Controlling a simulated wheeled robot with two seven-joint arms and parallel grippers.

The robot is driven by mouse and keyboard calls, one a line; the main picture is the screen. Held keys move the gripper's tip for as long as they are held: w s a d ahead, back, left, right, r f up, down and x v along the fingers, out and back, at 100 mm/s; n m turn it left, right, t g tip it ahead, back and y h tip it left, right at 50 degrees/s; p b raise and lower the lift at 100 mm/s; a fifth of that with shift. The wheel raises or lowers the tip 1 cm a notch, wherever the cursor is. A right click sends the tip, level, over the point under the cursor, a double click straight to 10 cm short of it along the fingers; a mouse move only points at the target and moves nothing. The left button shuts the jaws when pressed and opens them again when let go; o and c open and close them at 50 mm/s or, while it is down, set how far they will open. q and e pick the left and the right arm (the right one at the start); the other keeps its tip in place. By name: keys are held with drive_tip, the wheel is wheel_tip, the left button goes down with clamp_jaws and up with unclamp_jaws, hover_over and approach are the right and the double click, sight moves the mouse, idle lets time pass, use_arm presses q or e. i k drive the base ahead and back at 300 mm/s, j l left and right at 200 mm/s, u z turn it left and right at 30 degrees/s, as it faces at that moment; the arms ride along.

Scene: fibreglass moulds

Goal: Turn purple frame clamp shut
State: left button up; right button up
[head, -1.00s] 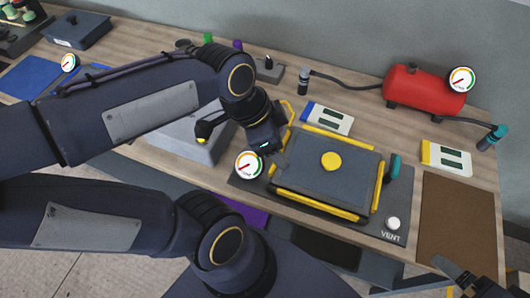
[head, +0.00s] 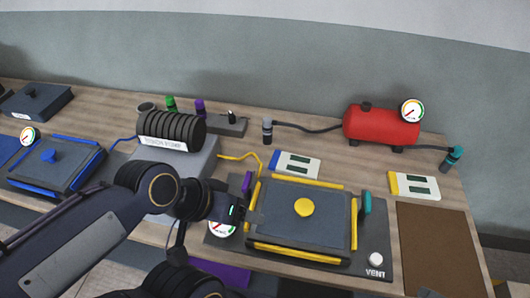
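The purple frame clamp (head: 247,182) is a small upright purple piece at the left edge of the yellow-edged mould (head: 280,222). A similar teal clamp (head: 366,203) stands at the mould's right edge. My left gripper (head: 246,212) is just below the purple clamp in the picture, by the mould's left side. Its fingers are dark and small here, so I cannot tell their opening or whether they touch the clamp. The arm comes in from the lower left and partly covers a gauge (head: 222,226). My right gripper is out of view.
A grey pump with a ribbed black top (head: 172,130) stands left of the mould. A blue-edged mould (head: 60,165) lies farther left. A red tank (head: 382,126) with a gauge is behind. A white vent knob (head: 376,259) is at front right, beside a brown mat (head: 440,250).

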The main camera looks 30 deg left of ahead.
sight(246, 188)
drive_tip(key=j+u, duration=0.55)
drive_tip(key=u, duration=0.15)
drive_tip(key=j+u, duration=0.35)
drive_tip(key=k, duration=0.05)
